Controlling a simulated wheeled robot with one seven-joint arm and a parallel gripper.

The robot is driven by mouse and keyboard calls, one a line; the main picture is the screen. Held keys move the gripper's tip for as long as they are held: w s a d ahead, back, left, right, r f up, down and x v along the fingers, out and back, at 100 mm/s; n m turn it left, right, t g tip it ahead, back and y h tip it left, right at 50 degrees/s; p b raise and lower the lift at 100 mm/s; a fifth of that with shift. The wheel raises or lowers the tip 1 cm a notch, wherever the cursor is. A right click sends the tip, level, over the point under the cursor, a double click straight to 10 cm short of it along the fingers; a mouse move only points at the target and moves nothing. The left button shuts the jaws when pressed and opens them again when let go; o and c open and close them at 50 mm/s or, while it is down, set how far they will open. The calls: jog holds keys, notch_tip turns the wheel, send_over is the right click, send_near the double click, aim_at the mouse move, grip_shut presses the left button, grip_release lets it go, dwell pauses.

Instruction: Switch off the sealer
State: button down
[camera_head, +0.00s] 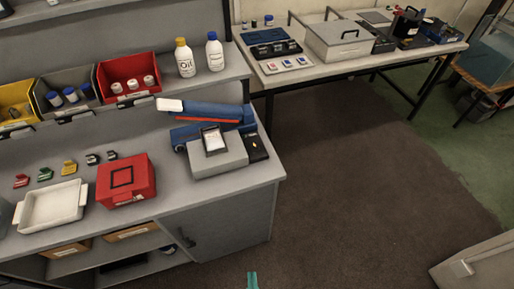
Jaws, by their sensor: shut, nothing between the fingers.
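The sealer (208,122) stands on the right end of the grey workbench. It has a blue body and arm with a red strip, and a white-tipped lever at its left. A grey box (218,158) with a framed white plate on top sits in front of it. A dark panel (257,149) with a small orange mark is at the right; I cannot tell whether it is the switch or its state. My gripper (252,280) shows only as a teal tip at the bottom edge, shut and empty, over the floor, well apart from the sealer.
A red case (126,181) and a white tray (53,206) are left of the sealer on the workbench (240,189). Two bottles (185,58) stand on the shelf behind. A second table (340,70) stands at the back.

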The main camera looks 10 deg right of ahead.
jog(key=w+d+m+g, duration=0.1)
jog(key=w+d, duration=0.1)
jog(key=w, duration=0.7)
jog(key=w+d, duration=0.2)
jog(key=w, duration=0.8)
jog(key=w+d+r+n+g+y, duration=0.1)
jog(key=w+d+r+n+y, duration=0.2)
jog(key=w+r, duration=0.8)
jog(key=shift+w+d+r+n, duration=0.4)
jog(key=shift+d+r, duration=0.15)
jog(key=shift+r, duration=1.2)
send_over(255, 145)
jog(key=s, duration=0.4)
notch_tip(255, 145, down, 4)
jog(key=shift+w+d+r, duration=0.1)
jog(key=shift+d, duration=0.05)
notch_tip(255, 145, down, 3)
jog(key=shift+f, duration=0.1)
jog(key=shift+s+d+f, duration=0.1)
jog(key=shift+s+f, duration=0.2)
jog(key=shift+f, duration=0.15)
